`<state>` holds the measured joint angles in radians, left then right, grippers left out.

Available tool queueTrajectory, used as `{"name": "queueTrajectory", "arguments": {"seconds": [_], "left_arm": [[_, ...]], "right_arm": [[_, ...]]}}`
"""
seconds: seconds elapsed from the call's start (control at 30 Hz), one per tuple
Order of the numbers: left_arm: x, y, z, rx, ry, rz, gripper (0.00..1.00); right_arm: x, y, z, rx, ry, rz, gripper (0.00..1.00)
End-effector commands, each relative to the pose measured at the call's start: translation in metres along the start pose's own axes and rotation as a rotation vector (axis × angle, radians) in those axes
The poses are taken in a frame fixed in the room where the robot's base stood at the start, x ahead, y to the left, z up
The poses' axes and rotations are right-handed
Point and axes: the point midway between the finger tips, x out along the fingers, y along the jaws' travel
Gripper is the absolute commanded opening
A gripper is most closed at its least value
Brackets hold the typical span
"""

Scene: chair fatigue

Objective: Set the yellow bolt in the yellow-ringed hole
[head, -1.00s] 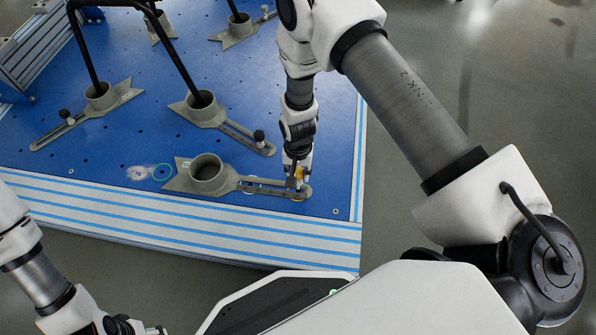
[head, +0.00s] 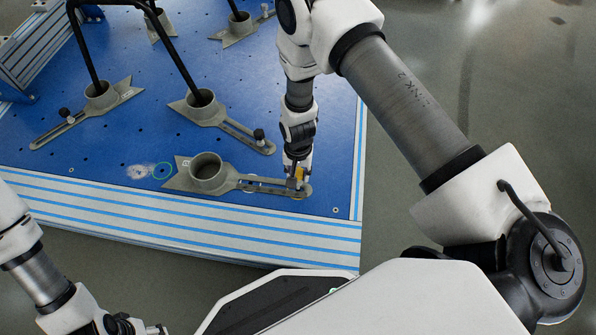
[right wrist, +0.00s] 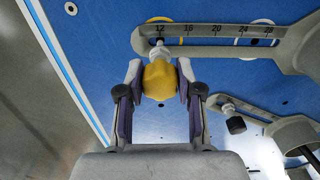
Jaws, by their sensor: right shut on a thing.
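My right gripper (head: 297,175) is over the slotted end of the grey foot clamp (head: 225,181) at the table's front right. In the right wrist view, my right gripper (right wrist: 159,88) is shut on the yellow bolt (right wrist: 159,80), one finger on each side of its head. The bolt's pale shank points at the clamp's slot near the 12 mark. The yellow ring (right wrist: 157,20) shows partly past the slotted bar, which hides the rest. I cannot tell whether the tip is in the hole. My left gripper (head: 140,328) is at the bottom edge, mostly cut off.
Other grey clamps with black knobs hold black chair legs (head: 177,55) behind. The table's right edge is close to my right gripper; floor lies beyond.

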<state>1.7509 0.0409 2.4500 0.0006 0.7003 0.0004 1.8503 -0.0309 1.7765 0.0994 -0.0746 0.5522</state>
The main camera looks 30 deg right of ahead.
Motion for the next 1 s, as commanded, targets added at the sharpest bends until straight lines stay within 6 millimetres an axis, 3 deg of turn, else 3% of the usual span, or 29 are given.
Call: {"name": "queueTrajectory", "arguments": {"seconds": [1.0], "left_arm": [[0.015, 0.000, 0.000, 0.000, 0.000, 0.000, 0.60]], "right_arm": [[0.026, 0.000, 0.000, 0.000, 0.000, 0.000, 0.05]]}}
